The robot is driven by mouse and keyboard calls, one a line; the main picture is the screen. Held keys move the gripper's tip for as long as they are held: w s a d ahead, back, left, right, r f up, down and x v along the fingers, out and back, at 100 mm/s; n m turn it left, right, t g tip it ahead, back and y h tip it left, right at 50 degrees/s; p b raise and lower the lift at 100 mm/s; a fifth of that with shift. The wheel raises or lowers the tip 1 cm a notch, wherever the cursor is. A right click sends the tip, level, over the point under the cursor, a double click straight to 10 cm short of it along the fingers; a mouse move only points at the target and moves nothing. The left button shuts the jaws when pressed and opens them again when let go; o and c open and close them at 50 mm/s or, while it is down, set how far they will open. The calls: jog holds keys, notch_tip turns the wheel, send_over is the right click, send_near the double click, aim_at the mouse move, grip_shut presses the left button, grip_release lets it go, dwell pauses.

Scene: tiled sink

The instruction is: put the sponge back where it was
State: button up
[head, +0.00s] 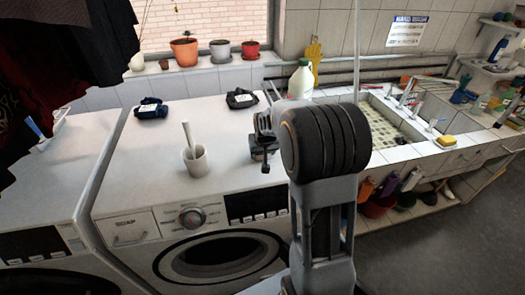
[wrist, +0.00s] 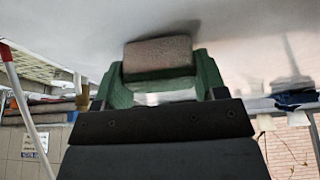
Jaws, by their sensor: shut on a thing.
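My gripper (wrist: 160,72) has green fingers and is shut on a brownish-grey block, which looks like the sponge (wrist: 158,54). The block sits across the fingertips, against the white top of the washing machine in the wrist view; I cannot tell whether it touches. In the head view my gripper (head: 263,145) is low over the right part of the washer top (head: 160,130), partly hidden by my dark wrist. The held block is hard to make out there. A yellow sponge-like block (head: 447,140) lies on the sink's front ledge at the right.
A white cup with a stick in it (head: 195,160) stands left of my gripper. Dark bundles (head: 151,108) (head: 241,98) lie farther back. A white jug (head: 301,80) stands behind my wrist. The tiled sink (head: 405,150) is at the right. The washer's front left top is clear.

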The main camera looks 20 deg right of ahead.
jog(key=o, duration=0.9)
jog(key=shift+r, duration=0.25)
jog(key=s+b+v, duration=0.1)
jog(key=v, duration=1)
jog(key=s+a+f+n, duration=0.1)
jog(key=s+a, duration=0.3)
jog(key=s, duration=0.4)
jog(key=s+a+f+n+y, duration=0.1)
jog(key=s+a, duration=0.4)
jog(key=s, duration=0.4)
jog(key=shift+s+a+f, duration=0.2)
jog(key=shift+a+f, duration=0.1)
jog(key=shift+a, duration=0.05)
